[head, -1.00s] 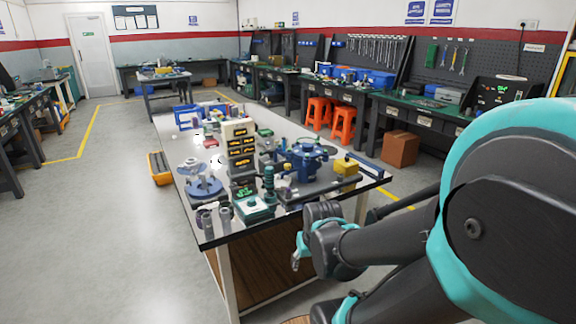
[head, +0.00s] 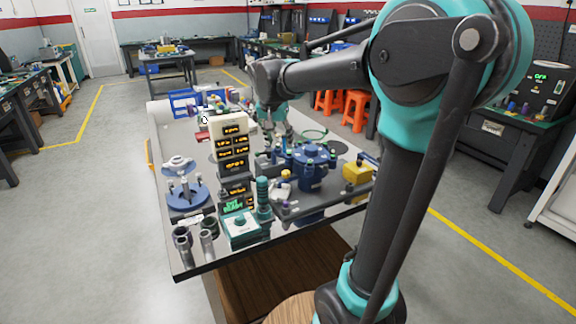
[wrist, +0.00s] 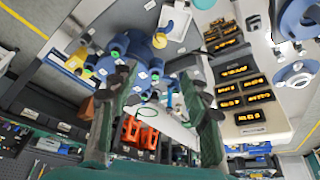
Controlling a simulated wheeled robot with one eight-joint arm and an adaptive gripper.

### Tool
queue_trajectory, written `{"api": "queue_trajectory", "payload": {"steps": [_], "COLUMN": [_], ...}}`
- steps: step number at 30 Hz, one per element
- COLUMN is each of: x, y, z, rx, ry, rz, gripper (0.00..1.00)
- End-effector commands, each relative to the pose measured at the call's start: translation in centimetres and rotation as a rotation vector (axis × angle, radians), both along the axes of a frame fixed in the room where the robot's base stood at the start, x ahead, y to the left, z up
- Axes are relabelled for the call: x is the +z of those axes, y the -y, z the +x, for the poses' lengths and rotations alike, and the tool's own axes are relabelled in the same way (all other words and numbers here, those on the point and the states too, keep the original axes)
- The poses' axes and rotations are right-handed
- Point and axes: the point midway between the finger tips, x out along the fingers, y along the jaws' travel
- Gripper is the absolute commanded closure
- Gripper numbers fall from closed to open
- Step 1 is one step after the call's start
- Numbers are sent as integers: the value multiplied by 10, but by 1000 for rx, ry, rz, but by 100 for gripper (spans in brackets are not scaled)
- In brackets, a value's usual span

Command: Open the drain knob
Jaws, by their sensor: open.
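The dark blue vessel (head: 311,165) stands on the table, right of the cream display panel (head: 233,145). In the wrist view the vessel (wrist: 120,62) shows at upper left, partly behind one finger, and the panel (wrist: 240,90) shows at right. I cannot tell which of the small fittings around the vessel is the drain knob. My gripper (head: 277,130) hangs over the table behind the vessel and right of the panel. In the wrist view its two fingers (wrist: 158,84) are spread apart with nothing held between them.
A yellow block (head: 356,173) sits at the table's right edge. A blue stand (head: 187,194), a teal-topped box (head: 242,228) and small cylinders (head: 208,240) crowd the front left. Orange stools (head: 354,108) stand beyond the table. Little of the tabletop near the vessel is clear.

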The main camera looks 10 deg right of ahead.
Motion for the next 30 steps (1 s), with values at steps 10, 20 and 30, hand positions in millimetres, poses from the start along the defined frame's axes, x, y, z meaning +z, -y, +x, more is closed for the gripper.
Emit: {"api": "queue_trajectory", "payload": {"steps": [10, 20, 30], "x": [-53, -113, -153], "y": [11, 22, 29], "z": [19, 41, 56], "rx": [0, 0, 1], "ry": [0, 0, 0], "rz": [-1, -1, 0], "gripper": [52, 52, 52]}}
